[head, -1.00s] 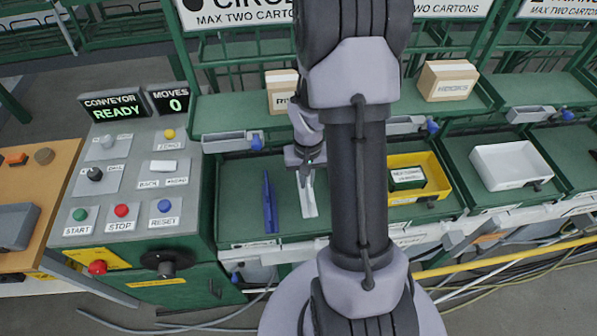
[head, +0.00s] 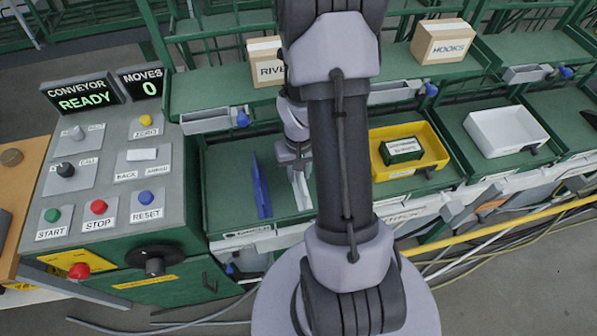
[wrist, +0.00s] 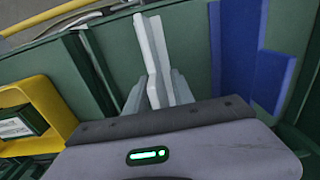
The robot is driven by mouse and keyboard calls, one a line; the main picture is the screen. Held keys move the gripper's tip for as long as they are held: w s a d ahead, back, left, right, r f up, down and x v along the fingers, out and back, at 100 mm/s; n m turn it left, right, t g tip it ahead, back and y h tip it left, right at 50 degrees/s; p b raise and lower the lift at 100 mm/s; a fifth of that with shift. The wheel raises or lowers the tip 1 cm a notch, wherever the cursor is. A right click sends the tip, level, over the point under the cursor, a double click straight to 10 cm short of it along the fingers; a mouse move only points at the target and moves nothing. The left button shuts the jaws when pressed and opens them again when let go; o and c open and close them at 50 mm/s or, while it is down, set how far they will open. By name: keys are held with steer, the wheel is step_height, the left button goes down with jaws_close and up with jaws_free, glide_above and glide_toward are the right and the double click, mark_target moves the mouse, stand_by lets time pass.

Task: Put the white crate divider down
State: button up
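The white crate divider (head: 301,189) is a thin upright piece at the green bay beside the blue divider (head: 261,187). My gripper (head: 294,164) is above the white divider, pointing down, and partly hidden by my arm. In the wrist view the white divider (wrist: 154,55) stands out from between my two fingers (wrist: 155,92), which appear closed on its near end. The blue divider (wrist: 240,55) is to its right there, apart from it. I cannot tell whether the white divider's lower edge touches the bay floor.
A yellow bin (head: 431,148) with a dark green carton (head: 403,150) is right of my arm. A white bin (head: 505,132) sits farther right. The control panel (head: 100,190) is at left. Cartons marked RIVETS (head: 265,70) and HOOKS (head: 443,43) stand on the shelf above.

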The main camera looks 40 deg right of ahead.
step_height(320, 180, up, 13)
steer(key=p, duration=0.9)
steer(key=shift+f+p, duration=0.15)
steer(key=shift+p, duration=0.15)
steer(key=shift+f, duration=0.2)
